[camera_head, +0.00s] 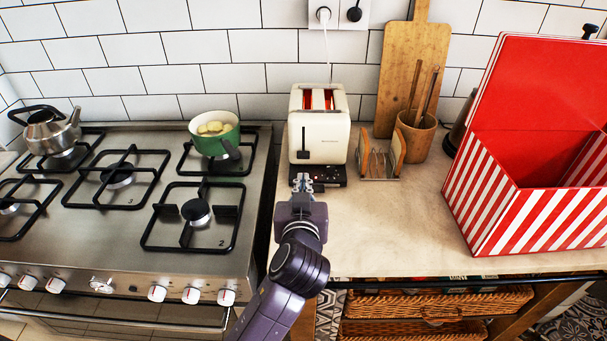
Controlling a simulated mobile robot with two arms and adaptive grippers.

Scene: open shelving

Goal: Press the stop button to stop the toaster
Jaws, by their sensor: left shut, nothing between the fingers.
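The cream toaster (320,128) stands on the counter against the tiled wall, with its slots glowing red. A dark base strip with small buttons (330,173) runs along its front foot; a small red light shows there. My left gripper (302,180) is shut and empty, pointing away from me at the left part of this strip. Its fingertips are at or just in front of the strip; I cannot tell whether they touch it. The fingertips hide the strip's left end, and single buttons are too small to tell apart. My right gripper is not in view.
A gas hob (130,255) with a green pot (214,133) and a kettle (50,130) lies left. A wooden rack (381,158), a utensil cup (416,136) and a cutting board (408,70) stand right of the toaster. A striped red box (530,215) is farther right. The front counter is clear.

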